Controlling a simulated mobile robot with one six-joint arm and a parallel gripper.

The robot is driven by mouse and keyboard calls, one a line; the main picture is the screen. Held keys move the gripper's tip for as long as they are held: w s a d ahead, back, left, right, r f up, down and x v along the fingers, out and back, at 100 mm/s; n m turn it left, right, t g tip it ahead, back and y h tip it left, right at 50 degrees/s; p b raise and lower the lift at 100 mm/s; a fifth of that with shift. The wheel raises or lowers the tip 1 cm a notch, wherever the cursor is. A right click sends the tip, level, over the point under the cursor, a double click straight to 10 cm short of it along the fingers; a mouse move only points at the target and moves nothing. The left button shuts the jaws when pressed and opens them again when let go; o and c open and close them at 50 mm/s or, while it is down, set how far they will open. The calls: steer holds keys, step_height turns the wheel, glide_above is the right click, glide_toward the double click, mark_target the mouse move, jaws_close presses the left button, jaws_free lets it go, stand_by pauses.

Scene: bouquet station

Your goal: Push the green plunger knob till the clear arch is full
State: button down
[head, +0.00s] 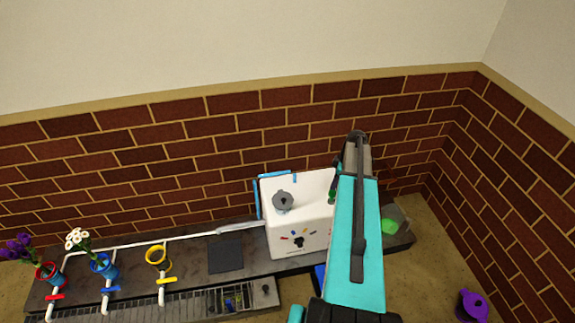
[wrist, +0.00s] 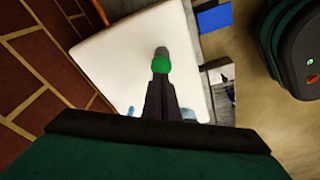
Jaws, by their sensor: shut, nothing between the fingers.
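A white box-shaped machine (head: 288,235) stands against the brick wall in the head view. Its white top (wrist: 120,60) fills much of the wrist view. The green plunger knob (wrist: 161,65) is at the middle of the wrist view, beside a short grey cylinder (wrist: 161,51). A small green part, likely the same knob (head: 331,197), shows by my arm in the head view. My gripper (wrist: 164,84) is shut and empty, its tips right at the knob; I cannot tell if they touch. I cannot make out the clear arch or its fill; a blue edge (head: 259,198) shows beside the machine.
A grey knob (head: 283,201) sits on the machine. Left along the counter are a dark pad (head: 226,257), a yellow ring holder (head: 158,256), and blue (head: 103,266) and red (head: 48,273) cups with flowers. A purple pot (head: 472,306) is at lower right.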

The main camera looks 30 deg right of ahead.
step_height(320, 180, up, 9)
steer(key=p, duration=0.4)
steer(key=shift+p, duration=0.3)
stand_by(0.3)
stand_by(0.4)
steer(key=s+a+f+m+g, duration=0.15)
steer(key=a+f, duration=0.35)
steer(key=a, duration=0.5)
steer(key=s+a+f+m+g, duration=0.1)
steer(key=s+a+f, duration=0.1)
steer(key=a+f, duration=0.5)
steer(key=s+a+f+m+g, duration=0.1)
steer(key=a+f, duration=0.2)
steer(key=a, duration=0.9)
steer(key=s+a+f+m+g, duration=0.2)
steer(key=s+a+f, duration=0.2)
steer(key=s+a, duration=0.5)
steer(key=s+a+f+m+g+h, duration=0.1)
steer(key=s+a+f+m, duration=0.1)
steer(key=s+a, duration=0.6)
steer(key=s+f, duration=0.1)
steer(key=s, duration=0.2)
steer(key=shift+a+f+g, duration=0.35)
steer(key=shift+a+f, duration=0.05)
